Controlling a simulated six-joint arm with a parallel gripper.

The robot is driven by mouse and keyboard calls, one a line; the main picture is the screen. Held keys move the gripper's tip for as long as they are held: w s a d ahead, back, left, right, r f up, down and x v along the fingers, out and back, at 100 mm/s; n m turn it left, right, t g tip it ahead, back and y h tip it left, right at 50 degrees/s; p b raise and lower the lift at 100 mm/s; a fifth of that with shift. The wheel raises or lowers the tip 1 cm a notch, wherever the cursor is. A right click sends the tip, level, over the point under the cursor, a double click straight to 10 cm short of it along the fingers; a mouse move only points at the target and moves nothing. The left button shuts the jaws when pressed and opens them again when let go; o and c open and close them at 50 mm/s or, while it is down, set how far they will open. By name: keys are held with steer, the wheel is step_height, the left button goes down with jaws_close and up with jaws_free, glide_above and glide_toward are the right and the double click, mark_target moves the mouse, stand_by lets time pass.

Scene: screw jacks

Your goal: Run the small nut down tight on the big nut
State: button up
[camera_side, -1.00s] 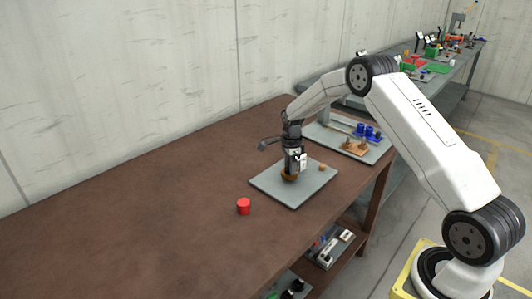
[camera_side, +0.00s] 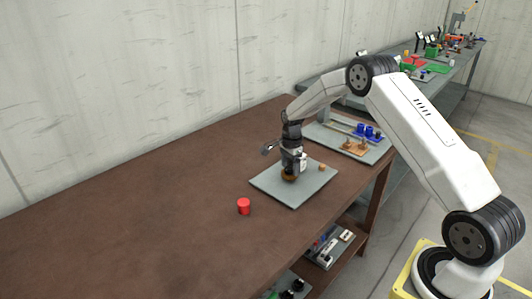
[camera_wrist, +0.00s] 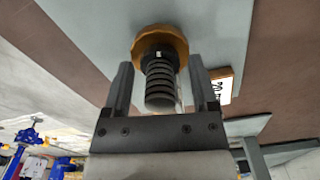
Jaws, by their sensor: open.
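A dark threaded screw (camera_wrist: 160,82) stands up through a round brass-coloured big nut (camera_wrist: 150,40) in the wrist view. A dark collar (camera_wrist: 172,57) sits against the big nut around the screw; it may be the small nut, but I cannot tell surely. My gripper (camera_wrist: 160,66) is open, with one finger on each side of the screw and visible gaps to it. In the side view my gripper (camera_side: 291,168) points down over the brown big nut (camera_side: 288,177) on the grey plate (camera_side: 283,199) and hides the screw.
An orange block (camera_side: 322,168) stands on the plate; it carries a white number label (camera_wrist: 221,90) in the wrist view. A red cylinder (camera_side: 243,206) stands left of the plate. A grey tray (camera_side: 372,155) with blue and copper-coloured parts lies behind. The left tabletop is clear.

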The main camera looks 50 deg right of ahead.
steer(key=n, duration=1.5)
steer(key=shift+n, duration=0.3)
steer(key=n, duration=0.4)
steer(key=shift+n, duration=0.4)
jaws_close()
steer(key=m, duration=0.9)
steer(key=shift+m, duration=0.4)
